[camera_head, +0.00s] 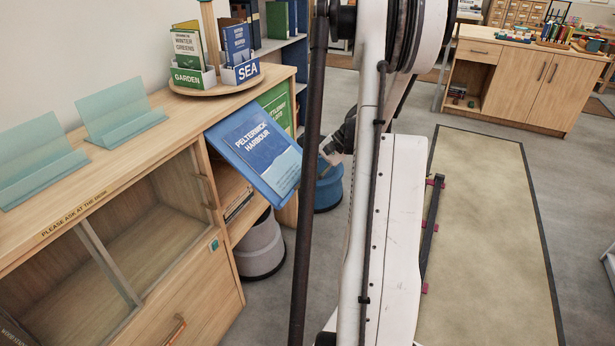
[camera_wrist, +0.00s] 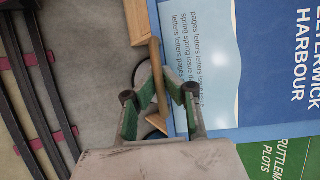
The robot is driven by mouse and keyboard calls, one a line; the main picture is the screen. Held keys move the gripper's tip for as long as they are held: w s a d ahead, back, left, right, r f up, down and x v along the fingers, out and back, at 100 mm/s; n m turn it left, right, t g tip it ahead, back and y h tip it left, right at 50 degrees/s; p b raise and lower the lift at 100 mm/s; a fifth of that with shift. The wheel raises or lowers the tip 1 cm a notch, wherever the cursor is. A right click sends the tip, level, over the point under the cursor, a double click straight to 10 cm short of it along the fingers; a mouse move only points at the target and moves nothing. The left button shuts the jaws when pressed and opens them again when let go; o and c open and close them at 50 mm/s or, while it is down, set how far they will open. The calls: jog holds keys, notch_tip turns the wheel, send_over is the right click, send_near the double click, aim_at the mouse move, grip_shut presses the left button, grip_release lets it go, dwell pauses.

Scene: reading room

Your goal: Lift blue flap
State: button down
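The blue flap (camera_head: 255,150) is a slanted panel on the front of the wooden cabinet, bearing a "Pelterwick Harbour" cover. In the wrist view the flap (camera_wrist: 222,85) fills the upper right, with a wooden strip (camera_wrist: 157,85) along its edge. My gripper (camera_wrist: 162,80) is at this edge, one finger on each side of the strip. The fingers are apart, with narrow gaps beside the strip; firm contact is not visible. In the head view my gripper (camera_head: 328,152) is partly hidden behind my arm, at the flap's lower right side.
A green panel (camera_head: 277,105) is beside the flap. A round book stand (camera_head: 215,85) and clear teal holders (camera_head: 115,112) stand on the cabinet top. A grey bin (camera_head: 260,250) and a blue stool (camera_head: 328,190) are on the floor below. A beige rug (camera_head: 485,220) lies right.

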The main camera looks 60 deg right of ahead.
jog(key=c, duration=1.8)
grip_release()
jog(key=shift+v, duration=6)
jog(key=shift+s+f, duration=0.1)
jog(key=shift+s+d+r+p, duration=0.15)
jog(key=shift+d+r+p, duration=1.1)
jog(key=shift+r, duration=1.2)
jog(key=shift+s+d+r+p, duration=0.15)
jog(key=shift+d+r+p, duration=0.7)
jog(key=shift+r+p, duration=1.2)
jog(key=shift+s+d+r+p, duration=0.1)
jog(key=shift+d+r+p, duration=0.9)
jog(key=shift+r, duration=1.85)
jog(key=shift+c, duration=0.3)
